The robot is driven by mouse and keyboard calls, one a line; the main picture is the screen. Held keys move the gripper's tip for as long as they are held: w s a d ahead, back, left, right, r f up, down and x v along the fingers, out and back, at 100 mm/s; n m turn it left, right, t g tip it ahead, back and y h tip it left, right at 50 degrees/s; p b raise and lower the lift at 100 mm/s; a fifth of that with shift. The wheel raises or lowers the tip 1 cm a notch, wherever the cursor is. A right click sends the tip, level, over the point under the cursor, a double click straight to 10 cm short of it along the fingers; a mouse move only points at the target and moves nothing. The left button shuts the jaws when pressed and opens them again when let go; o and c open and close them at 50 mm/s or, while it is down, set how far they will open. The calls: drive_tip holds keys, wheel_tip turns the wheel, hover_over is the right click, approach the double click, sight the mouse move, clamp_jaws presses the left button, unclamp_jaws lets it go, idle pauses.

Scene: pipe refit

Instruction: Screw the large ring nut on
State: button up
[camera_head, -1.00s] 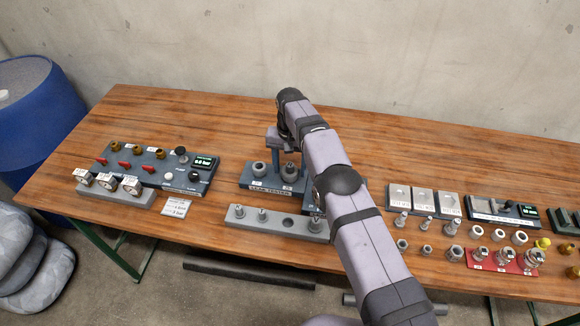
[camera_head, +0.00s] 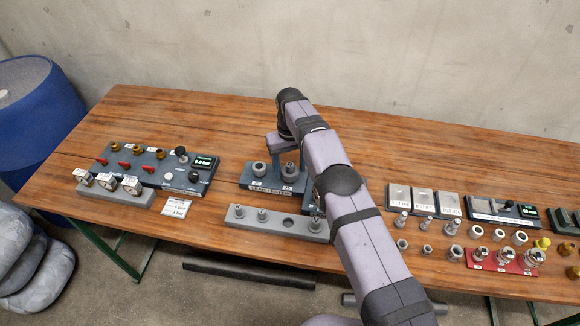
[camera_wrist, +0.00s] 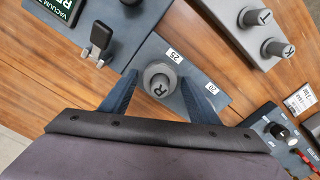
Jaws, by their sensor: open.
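The leak tester (camera_head: 266,188) is a dark blue-grey block with two fittings on top. At its 25 label stands a round grey fitting (camera_wrist: 160,84) with an R on its top face and a wider grey ring (camera_wrist: 148,74) around it, likely the large ring nut. I cannot tell whether the ring is threaded on. My gripper (camera_wrist: 159,82) is open, with one blue finger on each side of this fitting and a visible gap to each. The second fitting (camera_head: 259,169), a grey ring with a dark opening, stands to the left in the head view.
A grey holder block (camera_head: 250,221) with parts marked T and K lies in front of the tester. The gauge panel (camera_head: 150,165) stands to the left. Loose fittings, white rings (camera_head: 498,235) and a red tray (camera_head: 503,263) lie to the right.

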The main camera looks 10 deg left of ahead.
drive_tip(key=n, duration=0.6)
idle(0.4)
drive_tip(key=m, duration=0.6)
idle(0.5)
drive_tip(key=c, duration=1)
drive_tip(key=shift+c, duration=0.2)
